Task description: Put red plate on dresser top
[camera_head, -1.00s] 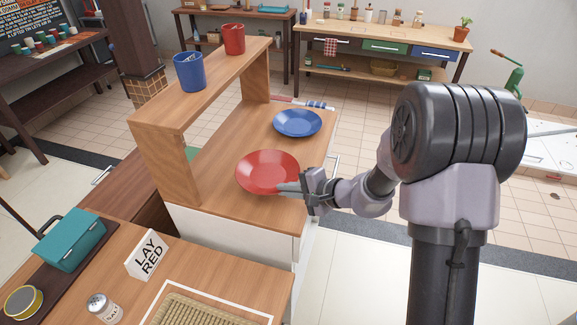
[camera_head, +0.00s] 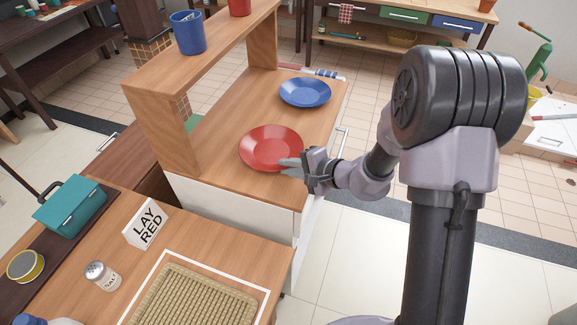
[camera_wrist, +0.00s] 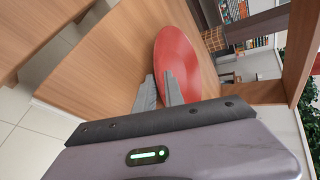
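The red plate (camera_head: 271,147) lies flat on the wooden top (camera_head: 225,165) of a white-fronted unit, near its front right edge. My gripper (camera_head: 290,164) is at the plate's near right rim. In the wrist view my gripper (camera_wrist: 159,88) shows two grey fingers with a narrow gap between them. They point at the rim of the red plate (camera_wrist: 178,55), one finger overlapping it in the picture. The fingers look open; contact with the rim is not clear. Which surface is the dresser top cannot be told for certain.
A blue plate (camera_head: 305,92) lies behind the red one. A raised shelf (camera_head: 215,50) with a blue mug (camera_head: 188,33) and a red mug (camera_head: 240,5) stands left.

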